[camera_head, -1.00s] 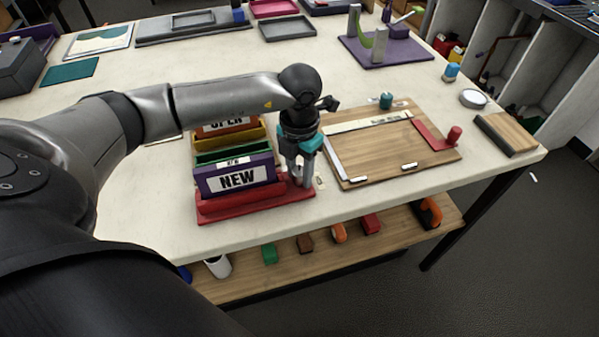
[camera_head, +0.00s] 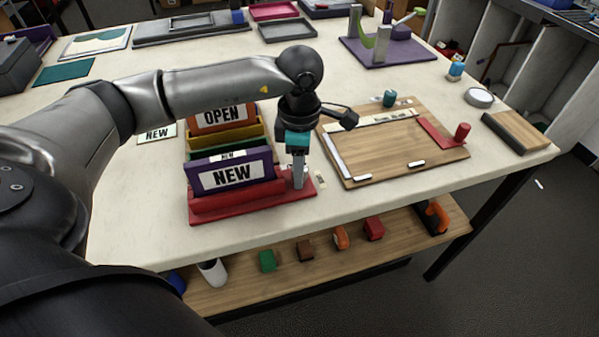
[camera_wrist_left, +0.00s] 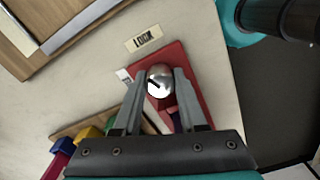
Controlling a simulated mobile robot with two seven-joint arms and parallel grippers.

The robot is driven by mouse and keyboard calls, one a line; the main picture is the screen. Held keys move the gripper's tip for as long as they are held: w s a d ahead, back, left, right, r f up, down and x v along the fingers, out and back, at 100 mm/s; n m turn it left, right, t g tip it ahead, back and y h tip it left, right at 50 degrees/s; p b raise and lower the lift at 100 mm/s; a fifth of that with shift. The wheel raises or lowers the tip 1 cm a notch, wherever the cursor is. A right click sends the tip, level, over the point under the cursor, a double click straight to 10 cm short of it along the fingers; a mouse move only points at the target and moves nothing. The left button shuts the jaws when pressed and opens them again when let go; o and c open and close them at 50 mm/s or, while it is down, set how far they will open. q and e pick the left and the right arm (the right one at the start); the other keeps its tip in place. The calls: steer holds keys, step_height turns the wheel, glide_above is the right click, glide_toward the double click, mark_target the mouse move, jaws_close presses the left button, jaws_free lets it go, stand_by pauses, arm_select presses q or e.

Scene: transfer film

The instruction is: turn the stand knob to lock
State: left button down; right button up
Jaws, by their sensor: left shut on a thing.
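The stand has a red base (camera_head: 252,205) holding upright signs: a purple NEW sign (camera_head: 205,180) in front, with green, yellow and orange OPEN ones behind. My left gripper (camera_head: 298,186) points down at the base's right end, its fingers closed around the knob. In the left wrist view the round silver knob (camera_wrist_left: 161,73) sits between both fingers on the red base (camera_wrist_left: 194,84). A short black line on the knob slants to the upper left. A LOCK label (camera_wrist_left: 143,38) lies on the table beside the base. The knob is mostly hidden in the head view.
A wooden board (camera_head: 385,160) with a red bracket (camera_head: 440,135) lies just right of the stand. A wood-topped block (camera_head: 517,130) is at the table's right edge. A lower shelf (camera_head: 330,265) holds several small items. A purple fixture (camera_head: 385,48) stands at the back.

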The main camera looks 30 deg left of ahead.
arm_select(q)
steer(key=shift+w+m+b, duration=0.1)
steer(key=shift+m+b, duration=0.95)
steer(key=shift+m, duration=1.15)
steer(key=shift+r, duration=0.1)
steer(key=c, duration=0.7)
jaws_free()
steer(key=shift+c, duration=0.2)
step_height(320, 180, up, 15)
steer(key=p, duration=0.2)
